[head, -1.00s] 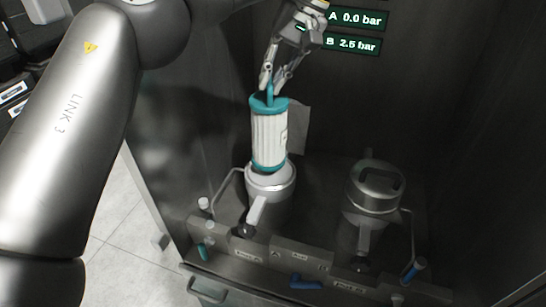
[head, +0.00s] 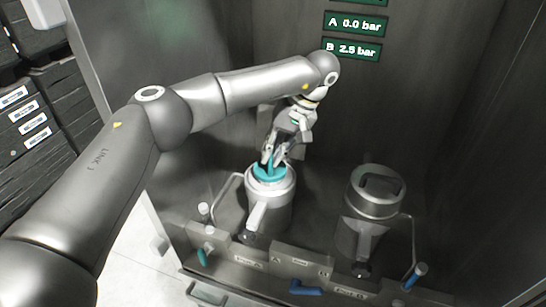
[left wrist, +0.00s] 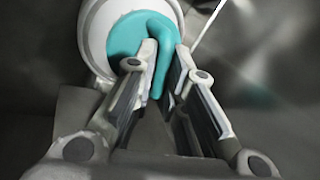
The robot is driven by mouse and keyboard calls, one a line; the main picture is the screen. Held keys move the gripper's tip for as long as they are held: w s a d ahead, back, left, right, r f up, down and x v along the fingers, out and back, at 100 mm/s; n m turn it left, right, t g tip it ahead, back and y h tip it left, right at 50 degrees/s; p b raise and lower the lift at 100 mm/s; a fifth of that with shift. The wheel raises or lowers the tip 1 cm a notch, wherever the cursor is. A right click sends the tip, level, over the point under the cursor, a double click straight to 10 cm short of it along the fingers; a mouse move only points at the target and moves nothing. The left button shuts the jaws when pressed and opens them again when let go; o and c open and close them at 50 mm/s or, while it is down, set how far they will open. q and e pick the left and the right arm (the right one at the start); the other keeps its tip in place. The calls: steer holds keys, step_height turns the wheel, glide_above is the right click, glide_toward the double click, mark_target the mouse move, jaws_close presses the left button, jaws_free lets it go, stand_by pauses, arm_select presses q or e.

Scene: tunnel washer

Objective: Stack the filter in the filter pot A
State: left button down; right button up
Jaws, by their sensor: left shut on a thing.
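The filter (head: 262,176) sits down inside filter pot A (head: 283,196), the left of two metal pots. Only its teal top cap and handle show above the pot's rim; its white body is hidden in the pot. My left gripper (head: 270,162) is shut on the filter's teal handle, right above the pot. In the left wrist view the two fingers (left wrist: 163,85) close around the teal handle (left wrist: 161,50), with the pale pot rim (left wrist: 98,45) around the cap. My right gripper is not in view.
In front runs a labelled panel (head: 300,268) with a blue handle (head: 305,287) and a teal-gripped lever (head: 202,256). Pressure signs (head: 353,50) hang on the back wall. Dark crates (head: 35,120) stand at the far left.

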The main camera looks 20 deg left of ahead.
mark_target(266, 175)
arm_select(q)
step_height(266, 175, down, 2)
steer(key=shift+f+p, duration=0.15)
steer(key=shift+p, duration=0.4)
steer(key=shift+f, duration=0.4)
steer(key=shift+f+b, duration=0.1)
steer(key=shift+b, duration=0.2)
steer(key=c, duration=1.5)
jaws_free()
steer(key=shift+s, duration=0.1)
steer(key=shift+c, duration=0.2)
steer(key=shift+o, duration=0.4)
steer(key=shift+s, duration=0.15)
steer(key=shift+f, duration=0.1)
